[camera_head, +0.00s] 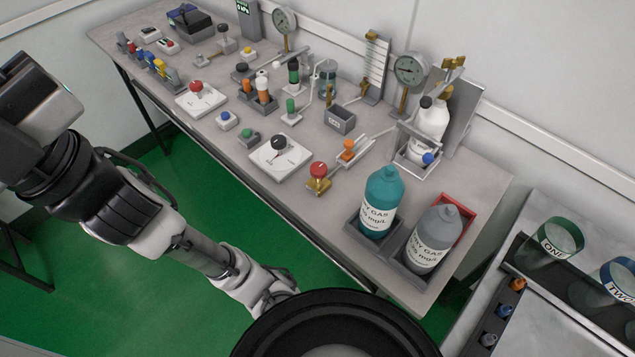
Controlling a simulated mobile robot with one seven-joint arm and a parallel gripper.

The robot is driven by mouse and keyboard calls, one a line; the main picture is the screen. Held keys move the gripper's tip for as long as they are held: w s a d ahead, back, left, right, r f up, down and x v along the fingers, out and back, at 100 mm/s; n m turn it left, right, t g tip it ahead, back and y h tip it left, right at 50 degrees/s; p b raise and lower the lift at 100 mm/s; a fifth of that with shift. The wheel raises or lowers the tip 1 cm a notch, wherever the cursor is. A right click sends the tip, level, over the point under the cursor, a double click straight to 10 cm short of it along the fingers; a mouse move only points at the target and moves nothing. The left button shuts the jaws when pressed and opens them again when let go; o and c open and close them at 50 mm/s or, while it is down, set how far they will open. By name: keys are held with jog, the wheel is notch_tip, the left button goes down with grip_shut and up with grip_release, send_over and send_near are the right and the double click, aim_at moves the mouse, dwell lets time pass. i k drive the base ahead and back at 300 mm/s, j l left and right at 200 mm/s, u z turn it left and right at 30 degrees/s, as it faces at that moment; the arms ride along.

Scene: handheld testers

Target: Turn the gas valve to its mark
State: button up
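A brass fitting with a round red knob (318,171) stands near the bench's front edge, in front of the teal bottle; it looks like the gas valve. I cannot make out a mark on it or how its knob is turned. A black knob (278,142) on a white plate and a red knob (196,87) on another white plate stand to its left. My arm (150,230) reaches to the left, out over the floor and apart from the bench. My gripper's fingers do not show.
A teal bottle (382,200) and a grey bottle (432,238) stand in trays right of the brass fitting. An orange-topped slider (349,149) and a white bottle (430,120) in a holder are behind. Dial gauges (410,70) stand at the back. Green floor (190,180) is clear in front.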

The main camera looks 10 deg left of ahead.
aim_at(319, 169)
jog(key=j, duration=0.45)
jog(key=k+j, duration=0.15)
jog(key=j, duration=0.8)
jog(key=k, duration=0.05)
